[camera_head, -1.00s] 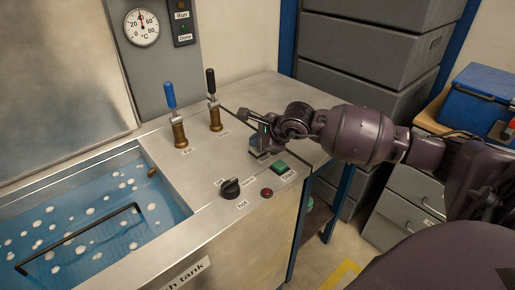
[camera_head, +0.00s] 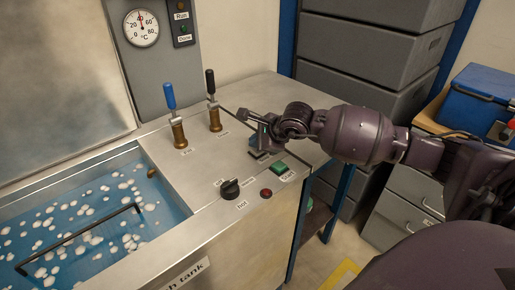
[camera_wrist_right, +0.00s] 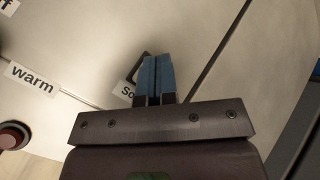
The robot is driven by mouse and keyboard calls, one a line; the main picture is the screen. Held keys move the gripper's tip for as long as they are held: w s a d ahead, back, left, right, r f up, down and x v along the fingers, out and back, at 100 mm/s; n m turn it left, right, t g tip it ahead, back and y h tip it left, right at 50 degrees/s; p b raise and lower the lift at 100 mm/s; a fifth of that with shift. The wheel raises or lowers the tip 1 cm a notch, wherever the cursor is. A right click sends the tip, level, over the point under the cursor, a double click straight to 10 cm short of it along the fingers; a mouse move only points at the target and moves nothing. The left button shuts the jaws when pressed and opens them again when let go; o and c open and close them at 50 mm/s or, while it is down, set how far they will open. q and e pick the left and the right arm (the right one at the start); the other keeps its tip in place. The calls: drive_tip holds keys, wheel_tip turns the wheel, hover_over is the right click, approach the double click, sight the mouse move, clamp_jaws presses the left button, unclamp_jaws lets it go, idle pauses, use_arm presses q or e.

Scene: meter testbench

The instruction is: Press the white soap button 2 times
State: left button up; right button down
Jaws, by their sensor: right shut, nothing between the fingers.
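My right gripper (camera_head: 259,147) points down at the bench top, just behind the green start button (camera_head: 279,168). Its blue fingers (camera_wrist_right: 155,78) are together and empty in the right wrist view. They are over the partly covered label starting "So" (camera_wrist_right: 127,91), beside a dark button frame (camera_wrist_right: 142,64). The white soap button's face is hidden behind the fingers, so I cannot tell whether they touch it. My left gripper is not in view.
A black rotary knob (camera_head: 230,189) and a red button (camera_head: 266,193) are in front. Two upright levers, blue (camera_head: 169,96) and black (camera_head: 211,82), stand at left. The water tank (camera_head: 160,205) with white foam blobs is further left.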

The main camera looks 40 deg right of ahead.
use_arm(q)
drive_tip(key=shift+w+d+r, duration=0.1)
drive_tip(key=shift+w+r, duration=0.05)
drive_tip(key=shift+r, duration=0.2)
use_arm(e)
drive_tip(key=shift+r, duration=0.55)
drive_tip(key=shift+r+p, duration=0.45)
drive_tip(key=shift+r, duration=0.2)
drive_tip(key=shift+r+p, duration=0.85)
drive_tip(key=shift+r, duration=1.05)
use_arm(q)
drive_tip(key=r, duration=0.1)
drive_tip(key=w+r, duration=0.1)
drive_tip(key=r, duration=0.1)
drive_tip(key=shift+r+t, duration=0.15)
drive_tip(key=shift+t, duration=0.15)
